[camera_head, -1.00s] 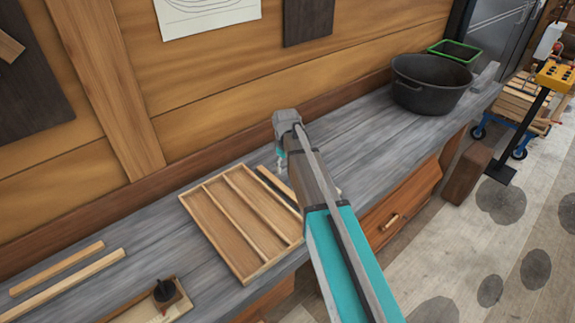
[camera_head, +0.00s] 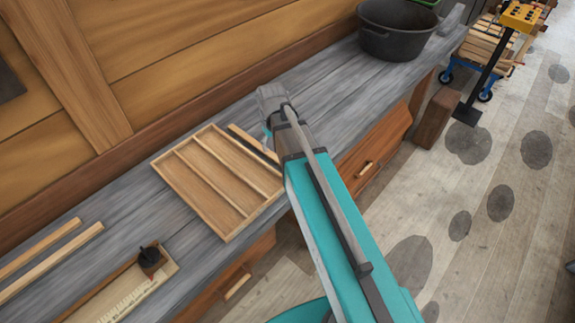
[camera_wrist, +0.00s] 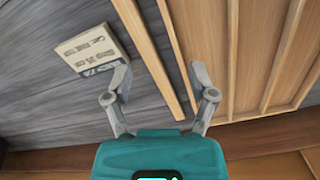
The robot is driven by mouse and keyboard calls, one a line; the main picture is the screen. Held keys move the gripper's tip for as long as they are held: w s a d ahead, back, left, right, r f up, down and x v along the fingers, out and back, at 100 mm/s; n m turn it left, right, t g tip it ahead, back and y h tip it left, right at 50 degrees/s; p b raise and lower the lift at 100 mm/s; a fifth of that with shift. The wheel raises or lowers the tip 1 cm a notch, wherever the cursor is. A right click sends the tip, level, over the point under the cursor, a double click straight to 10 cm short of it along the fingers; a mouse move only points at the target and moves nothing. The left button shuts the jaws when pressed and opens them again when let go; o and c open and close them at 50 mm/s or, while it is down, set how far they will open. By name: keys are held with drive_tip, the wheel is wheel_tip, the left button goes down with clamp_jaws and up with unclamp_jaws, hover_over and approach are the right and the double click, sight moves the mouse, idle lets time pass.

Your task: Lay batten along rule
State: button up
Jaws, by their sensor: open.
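A wooden strip (camera_wrist: 150,65), which looks like the batten, lies on the grey bench beside the divided wooden tray (camera_wrist: 232,62) in the wrist view. In the head view the strip (camera_head: 252,143) shows along the tray's right side, partly hidden by my arm. My gripper (camera_wrist: 160,74) is open and empty, with its fingers on either side of the strip in the picture; I cannot tell its height above it. In the head view my gripper (camera_head: 268,120) is past the tray's far right corner. A rule-like scale with tick marks (camera_head: 138,300) lies in a shallow box at lower left.
Two pale strips (camera_head: 45,262) lie on the bench at left. A dark knobbed piece (camera_head: 150,258) sits at the shallow box. A printed card (camera_wrist: 90,52) lies near my gripper. A black pot (camera_head: 393,35) stands at the back right. Bare bench lies between pot and gripper.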

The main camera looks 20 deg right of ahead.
drive_tip(key=s+d+m, duration=0.2)
drive_tip(key=s+m, duration=0.1)
drive_tip(key=s, duration=0.7)
drive_tip(key=shift+s, duration=0.2)
drive_tip(key=shift+c, duration=0.8)
drive_tip(key=shift+a+f+b, duration=0.1)
drive_tip(key=shift+f+b, duration=0.55)
